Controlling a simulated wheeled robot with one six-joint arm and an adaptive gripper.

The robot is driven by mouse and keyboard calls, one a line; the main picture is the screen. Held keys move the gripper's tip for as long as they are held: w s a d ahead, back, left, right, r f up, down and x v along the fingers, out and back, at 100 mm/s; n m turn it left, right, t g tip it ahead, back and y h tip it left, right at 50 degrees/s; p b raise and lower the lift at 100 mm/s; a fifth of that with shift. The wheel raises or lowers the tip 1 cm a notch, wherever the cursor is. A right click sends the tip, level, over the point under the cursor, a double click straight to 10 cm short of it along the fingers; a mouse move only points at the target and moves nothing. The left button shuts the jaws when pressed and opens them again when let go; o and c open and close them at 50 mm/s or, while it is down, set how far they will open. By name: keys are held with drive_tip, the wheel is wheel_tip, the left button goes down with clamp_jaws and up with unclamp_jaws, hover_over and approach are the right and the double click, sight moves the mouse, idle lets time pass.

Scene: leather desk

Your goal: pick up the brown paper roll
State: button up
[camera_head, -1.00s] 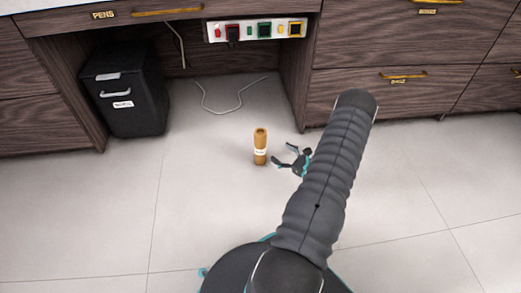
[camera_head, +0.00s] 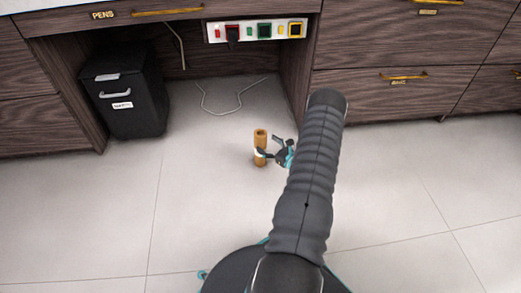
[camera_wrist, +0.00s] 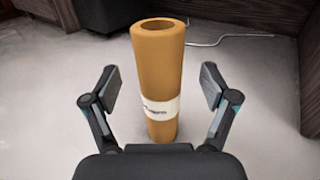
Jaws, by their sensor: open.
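The brown paper roll (camera_head: 260,136) stands upright on the pale tiled floor, with a white label band around its middle. It also shows upright in the wrist view (camera_wrist: 157,65), with its hollow top facing up. My gripper (camera_head: 267,152) is at the roll from its right side in the head view, with a finger in front of the roll. In the wrist view my gripper (camera_wrist: 158,88) is open, one finger to each side of the roll with gaps between.
A black bin (camera_head: 124,93) stands at the left under the desk. A white cable (camera_head: 222,112) lies on the floor behind the roll. A power strip (camera_head: 257,31) is mounted under the desk. Wooden drawers (camera_head: 400,85) stand at the right. The floor around the roll is clear.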

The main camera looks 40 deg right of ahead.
drive_tip(key=w, duration=0.4)
drive_tip(key=shift+w+a+r, duration=0.1)
drive_tip(key=shift+a+r, duration=0.05)
drive_tip(key=shift+a, duration=0.1)
clamp_jaws()
